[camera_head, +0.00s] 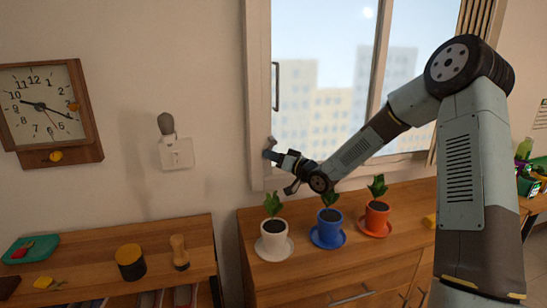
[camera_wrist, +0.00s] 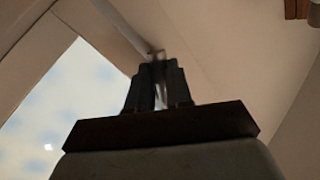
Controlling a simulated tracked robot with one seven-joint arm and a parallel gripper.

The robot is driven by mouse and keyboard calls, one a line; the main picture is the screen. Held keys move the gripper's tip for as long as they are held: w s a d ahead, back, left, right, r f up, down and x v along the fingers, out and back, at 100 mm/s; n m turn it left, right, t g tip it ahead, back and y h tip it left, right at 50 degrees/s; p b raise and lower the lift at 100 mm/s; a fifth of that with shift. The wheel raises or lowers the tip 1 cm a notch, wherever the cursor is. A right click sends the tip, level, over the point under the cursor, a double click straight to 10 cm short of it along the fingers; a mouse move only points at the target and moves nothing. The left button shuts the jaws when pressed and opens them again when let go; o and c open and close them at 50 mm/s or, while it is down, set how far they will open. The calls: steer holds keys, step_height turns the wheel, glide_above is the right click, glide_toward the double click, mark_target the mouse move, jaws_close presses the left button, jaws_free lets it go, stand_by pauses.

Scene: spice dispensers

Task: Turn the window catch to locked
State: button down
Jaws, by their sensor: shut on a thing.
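The window catch (camera_head: 269,143) is a small grey metal piece low on the left side of the white window frame. My gripper (camera_head: 273,155) reaches it from the right and is shut on it. In the wrist view the catch (camera_wrist: 159,56) shows as a narrow metal strip between the two dark fingers of my gripper (camera_wrist: 158,73). The fingers hide much of the catch, so I cannot tell its exact angle. The window (camera_head: 325,90) looks shut, with a dark upright handle (camera_head: 276,87) on its left side.
White, blue and red pots (camera_head: 274,247) (camera_head: 327,235) (camera_head: 375,222) with plants stand on the wooden cabinet (camera_head: 300,281) below my forearm. The wall beside the catch is clear.

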steer(key=c, duration=1)
jaws_free()
steer(key=shift+c, duration=0.2)
steer(key=v, duration=0.7)
steer(key=shift+d, duration=0.2)
steer(key=shift+s+f, duration=0.1)
